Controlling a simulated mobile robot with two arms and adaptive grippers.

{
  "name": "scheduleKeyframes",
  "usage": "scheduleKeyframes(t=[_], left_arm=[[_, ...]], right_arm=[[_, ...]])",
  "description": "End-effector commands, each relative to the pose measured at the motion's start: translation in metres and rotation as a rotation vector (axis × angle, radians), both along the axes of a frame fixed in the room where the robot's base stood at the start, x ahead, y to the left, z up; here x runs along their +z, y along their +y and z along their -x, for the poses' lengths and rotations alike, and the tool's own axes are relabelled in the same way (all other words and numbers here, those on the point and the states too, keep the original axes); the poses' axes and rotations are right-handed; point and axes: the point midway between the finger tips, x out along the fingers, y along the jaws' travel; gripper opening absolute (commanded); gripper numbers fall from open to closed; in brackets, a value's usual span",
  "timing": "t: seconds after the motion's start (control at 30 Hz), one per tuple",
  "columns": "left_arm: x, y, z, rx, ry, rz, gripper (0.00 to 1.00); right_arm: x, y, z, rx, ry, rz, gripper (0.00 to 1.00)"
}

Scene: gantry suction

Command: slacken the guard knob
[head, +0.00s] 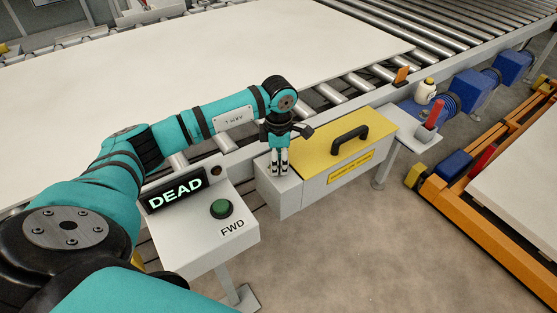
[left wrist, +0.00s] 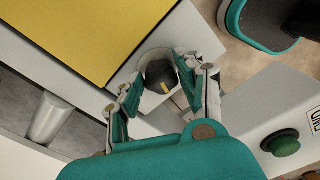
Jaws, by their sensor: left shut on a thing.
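The guard knob (left wrist: 160,80) is a dark round knob with a small yellow mark, at the end of the grey guard housing in the left wrist view. My left gripper (left wrist: 163,88) has a finger on either side of it and is shut on it. In the head view my left gripper (head: 278,170) points down onto the near left end of the housing and hides the knob. The guard has a yellow lid (head: 338,150) with a black handle (head: 350,137); the lid lies flat. My right gripper is in neither view.
A control box (head: 195,245) with a lit "DEAD" sign (head: 175,190) and a green FWD button (head: 221,209) stands left of the guard. Behind is a roller conveyor with a large pale board (head: 180,75). Bare floor (head: 370,245) lies at the front right.

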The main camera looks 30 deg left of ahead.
Motion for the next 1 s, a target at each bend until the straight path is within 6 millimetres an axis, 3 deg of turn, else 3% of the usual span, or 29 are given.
scheduleKeyframes(t=[1.0], left_arm=[[0.0009,0.0022,-0.0017,0.554,-0.002,-0.001,0.06]], right_arm=[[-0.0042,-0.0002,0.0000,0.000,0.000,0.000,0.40]])
